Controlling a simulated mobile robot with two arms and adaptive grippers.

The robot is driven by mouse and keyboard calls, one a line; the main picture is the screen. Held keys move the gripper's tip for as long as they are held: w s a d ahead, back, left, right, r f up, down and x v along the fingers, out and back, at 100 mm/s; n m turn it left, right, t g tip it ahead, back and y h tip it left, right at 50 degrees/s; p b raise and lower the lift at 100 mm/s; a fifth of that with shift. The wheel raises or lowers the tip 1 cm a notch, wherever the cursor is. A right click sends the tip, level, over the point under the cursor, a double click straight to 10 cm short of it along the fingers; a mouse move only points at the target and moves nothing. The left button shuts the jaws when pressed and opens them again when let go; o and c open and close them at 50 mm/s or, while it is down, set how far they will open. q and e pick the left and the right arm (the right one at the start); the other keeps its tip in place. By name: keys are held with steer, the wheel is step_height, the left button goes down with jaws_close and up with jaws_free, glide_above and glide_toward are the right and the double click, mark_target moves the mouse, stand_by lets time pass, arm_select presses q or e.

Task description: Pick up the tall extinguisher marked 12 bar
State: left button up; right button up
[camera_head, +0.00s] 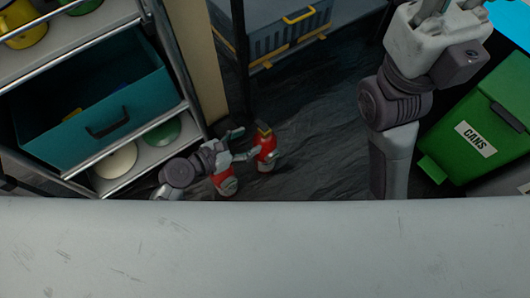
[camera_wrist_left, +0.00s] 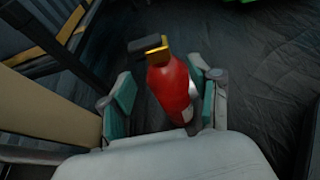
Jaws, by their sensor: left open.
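A red extinguisher (camera_head: 265,148) with a yellow and black top stands on the dark floor in the head view. In the left wrist view the red extinguisher (camera_wrist_left: 172,88) is between the teal finger pads, slightly tilted in the picture. My left gripper (camera_head: 245,144) is open around it, as the left wrist view also shows (camera_wrist_left: 168,85). A second red object (camera_head: 223,179), apparently another extinguisher, is beside the gripper, partly hidden by it. No 12 bar marking is readable. My right gripper (camera_head: 436,8) is at the top right, its fingers cut off by the picture edge.
A shelf unit with an open teal drawer (camera_head: 95,110) and plates stands left of my left gripper. A grey crate (camera_head: 285,35) on a stand is behind. Bare floor (camera_head: 315,120) lies between.

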mark_target(262, 131)
arm_select(q)
steer(key=shift+w+d, duration=0.4)
steer(key=shift+d, duration=0.1)
steer(key=b+x, duration=0.1)
steer(key=x, duration=0.1)
steer(key=b+x, duration=0.1)
steer(key=x, duration=0.2)
steer(key=shift+w+d+r+b, duration=0.3)
steer(key=shift+d+b, duration=0.1)
jaws_close()
steer(key=shift+r, duration=0.2)
